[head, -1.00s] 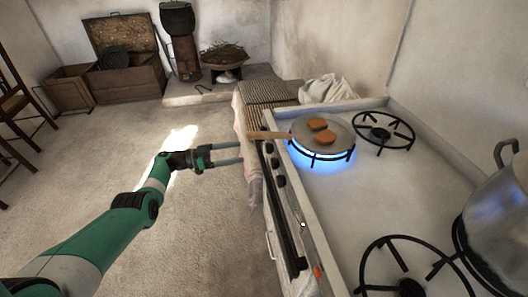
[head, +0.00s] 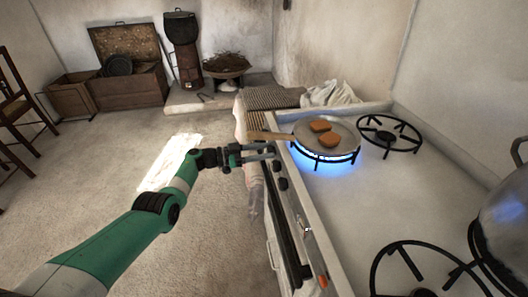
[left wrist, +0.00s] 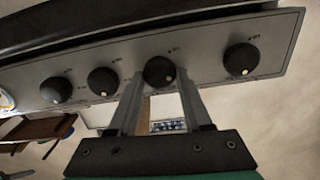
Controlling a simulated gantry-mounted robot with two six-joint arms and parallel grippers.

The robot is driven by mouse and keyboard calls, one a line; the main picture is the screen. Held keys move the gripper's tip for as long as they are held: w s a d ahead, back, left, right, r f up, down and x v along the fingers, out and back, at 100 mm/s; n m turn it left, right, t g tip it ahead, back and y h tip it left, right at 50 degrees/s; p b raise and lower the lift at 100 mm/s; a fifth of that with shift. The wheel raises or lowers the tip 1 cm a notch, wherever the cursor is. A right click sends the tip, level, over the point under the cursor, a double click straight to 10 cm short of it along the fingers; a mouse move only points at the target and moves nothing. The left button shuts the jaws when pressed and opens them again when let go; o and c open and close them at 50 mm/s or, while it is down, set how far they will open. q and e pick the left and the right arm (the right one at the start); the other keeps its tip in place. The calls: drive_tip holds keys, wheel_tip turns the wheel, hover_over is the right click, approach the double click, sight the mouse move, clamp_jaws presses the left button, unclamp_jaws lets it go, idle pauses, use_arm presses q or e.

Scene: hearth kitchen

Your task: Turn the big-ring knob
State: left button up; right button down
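The stove's front panel carries several round black knobs. In the left wrist view they are a far-left knob (left wrist: 56,90), a second knob (left wrist: 103,81), a third knob (left wrist: 158,72) and a far-right knob (left wrist: 240,60), each with a pale dot. Their markings are too small to read, so I cannot tell which is the big-ring knob. My left gripper (head: 270,152) is at the panel's far end in the head view. In the left wrist view its fingers (left wrist: 160,80) are apart, one on each side of the third knob. I cannot tell whether they touch it. My right gripper is out of view.
A pan (head: 335,135) with two brown pieces sits over a lit blue flame (head: 325,157); its wooden handle (head: 268,136) sticks out above my gripper. A large pot (head: 505,215) stands at the right. A cloth (head: 240,120) hangs at the stove's front.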

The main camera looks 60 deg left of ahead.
use_arm(q)
clamp_jaws()
drive_tip(key=shift+m, duration=0.3)
drive_tip(key=m, duration=0.2)
drive_tip(key=shift+m, duration=0.3)
drive_tip(key=m, duration=0.3)
drive_tip(key=shift+d+f+m, duration=0.1)
drive_tip(key=shift+m, duration=0.2)
drive_tip(key=m, duration=0.3)
drive_tip(key=shift+m, duration=0.3)
drive_tip(key=shift+s+f+m, duration=0.1)
drive_tip(key=shift+m, duration=1.8)
